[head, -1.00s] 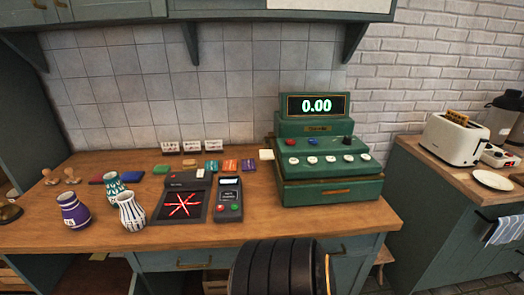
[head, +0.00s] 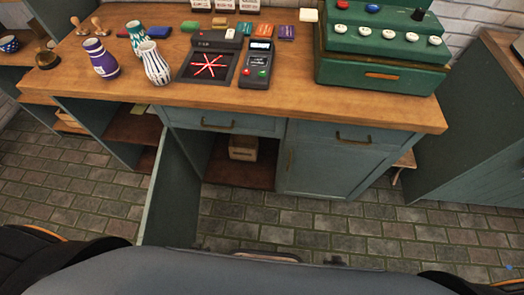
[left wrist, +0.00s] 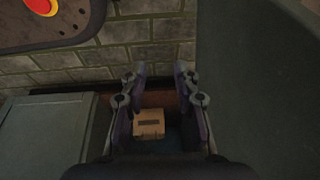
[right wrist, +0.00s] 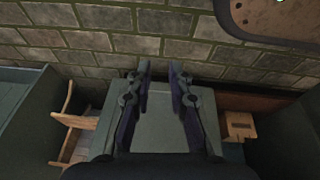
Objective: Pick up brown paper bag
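No clear brown paper bag shows. A light-brown, box-like thing with a dark slot (head: 243,148) stands inside the open cabinet under the counter; I cannot tell whether it is the bag or a crate. It also shows in the left wrist view (left wrist: 148,123), below and between the fingertips, and in the right wrist view (right wrist: 240,125), right of the fingers. My left gripper (left wrist: 160,78) is open and empty. My right gripper (right wrist: 159,73) is open and empty. Neither gripper shows in the head view.
The open cabinet door (head: 170,190) sticks out left of the opening. A closed door (head: 325,160) is to its right. The counter (head: 290,95) holds vases, card readers and a green register (head: 380,70). A wooden stool (right wrist: 75,125) stands beside the cabinet. The brick floor in front is clear.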

